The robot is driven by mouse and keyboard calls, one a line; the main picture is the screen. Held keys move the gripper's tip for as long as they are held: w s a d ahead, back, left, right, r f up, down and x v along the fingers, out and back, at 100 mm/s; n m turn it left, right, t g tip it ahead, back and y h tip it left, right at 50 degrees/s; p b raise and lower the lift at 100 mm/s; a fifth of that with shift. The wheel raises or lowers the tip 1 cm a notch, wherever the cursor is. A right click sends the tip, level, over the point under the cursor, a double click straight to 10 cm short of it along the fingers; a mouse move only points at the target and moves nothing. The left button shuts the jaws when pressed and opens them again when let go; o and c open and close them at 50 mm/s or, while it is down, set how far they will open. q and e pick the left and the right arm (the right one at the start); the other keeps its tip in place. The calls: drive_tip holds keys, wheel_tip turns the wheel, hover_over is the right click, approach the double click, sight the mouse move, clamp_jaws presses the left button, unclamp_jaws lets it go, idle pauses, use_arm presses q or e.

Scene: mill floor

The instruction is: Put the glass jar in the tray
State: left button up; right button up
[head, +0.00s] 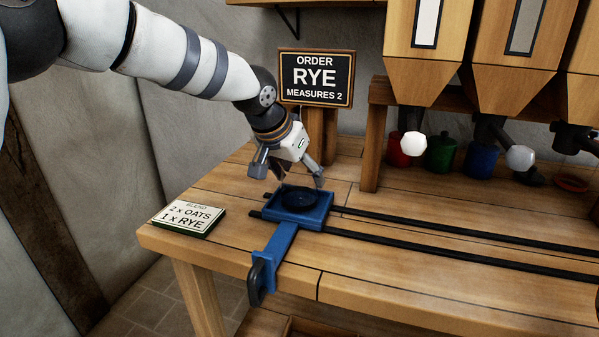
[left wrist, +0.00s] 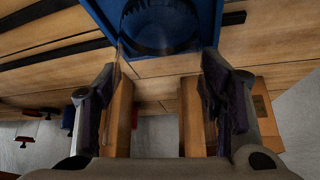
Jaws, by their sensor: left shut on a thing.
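My left gripper (head: 290,174) is just above the blue tray (head: 277,218), which sits on two dark rails at the table's left end. The tray has a dark round recess. In the left wrist view my gripper (left wrist: 160,90) has its fingers spread around the glass jar (left wrist: 160,72), a clear thing with only faint edges showing, and is shut on it. The tray (left wrist: 206,20) lies beyond the jar in that view. I cannot tell whether the jar touches the tray. My right gripper is out of view.
A blend card (head: 188,219) lies left of the tray. An order sign (head: 316,78) reading RYE, measures 2, stands behind. Wooden hoppers (head: 431,75) hang at right above red, green and blue containers (head: 441,153). The rails (head: 440,225) run right across the table.

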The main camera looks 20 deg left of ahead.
use_arm(q)
drive_tip(key=o, duration=1.4)
drive_tip(key=shift+f, duration=0.1)
drive_tip(key=p+v, duration=0.1)
drive_tip(key=v, duration=1.1)
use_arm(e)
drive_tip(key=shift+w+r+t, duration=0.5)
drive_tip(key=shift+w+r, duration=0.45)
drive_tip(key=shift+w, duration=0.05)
